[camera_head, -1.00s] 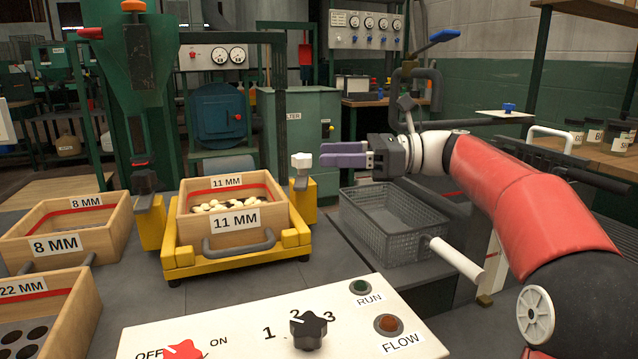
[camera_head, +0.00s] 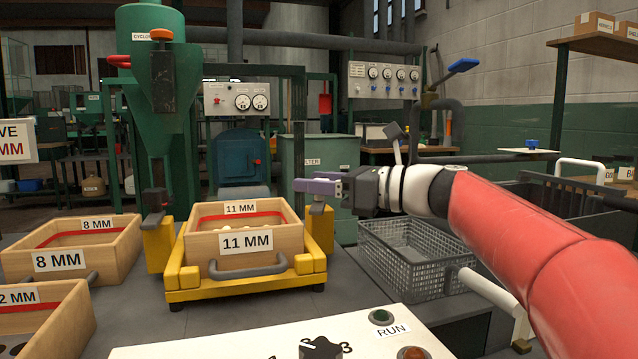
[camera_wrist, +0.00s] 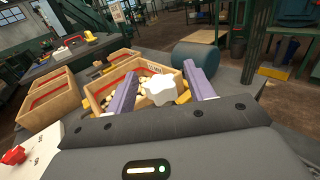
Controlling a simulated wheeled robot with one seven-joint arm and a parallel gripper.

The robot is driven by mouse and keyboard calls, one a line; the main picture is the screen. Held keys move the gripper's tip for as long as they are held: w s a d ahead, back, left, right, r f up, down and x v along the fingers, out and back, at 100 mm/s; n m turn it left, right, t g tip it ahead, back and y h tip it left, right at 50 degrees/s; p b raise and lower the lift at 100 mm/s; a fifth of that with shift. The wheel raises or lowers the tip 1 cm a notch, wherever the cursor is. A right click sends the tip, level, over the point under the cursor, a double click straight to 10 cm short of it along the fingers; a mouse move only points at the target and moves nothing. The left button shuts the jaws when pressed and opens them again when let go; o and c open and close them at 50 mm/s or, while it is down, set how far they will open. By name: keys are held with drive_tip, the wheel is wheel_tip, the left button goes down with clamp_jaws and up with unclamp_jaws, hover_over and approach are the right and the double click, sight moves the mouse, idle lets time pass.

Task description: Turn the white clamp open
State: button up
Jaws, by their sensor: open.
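The white clamp's star-shaped knob (camera_wrist: 158,90) shows in the wrist view between the two purple fingers of my gripper (camera_wrist: 160,75). The fingers are open, one on each side of the knob, with a gap visible on the right. In the head view my gripper (camera_head: 316,187) reaches in from the right, level, at the right side of the 11 MM box (camera_head: 246,242). There the fingers hide most of the knob, and a grey piece below them stands above the yellow post. I cannot tell whether a finger touches the knob.
The 11 MM box sits in a yellow cradle (camera_head: 245,292). A grey wire basket (camera_head: 405,262) stands to the right, below my arm. An 8 MM box (camera_head: 75,250) is at left. A control panel (camera_head: 270,345) lies in front.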

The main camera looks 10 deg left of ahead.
drive_tip(key=c, duration=1)
drive_tip(key=shift+w+r+n+g+p, duration=0.1)
drive_tip(key=shift+r+n+g+p, duration=0.3)
drive_tip(key=shift+p, duration=0.6)
drive_tip(key=n+g+p, duration=0.1)
drive_tip(key=g+p, duration=0.1)
drive_tip(key=p, duration=0.1)
drive_tip(key=shift+g+y, duration=0.3)
drive_tip(key=n+g+p, duration=0.2)
drive_tip(key=p, duration=0.2)
drive_tip(key=shift+f+g, duration=0.1)
drive_tip(key=shift+g, duration=0.3)
drive_tip(key=shift+f+n+g+p, duration=0.25)
drive_tip(key=shift+n+g+p, duration=0.15)
drive_tip(key=shift+g, duration=0.1)
drive_tip(key=o, duration=1)
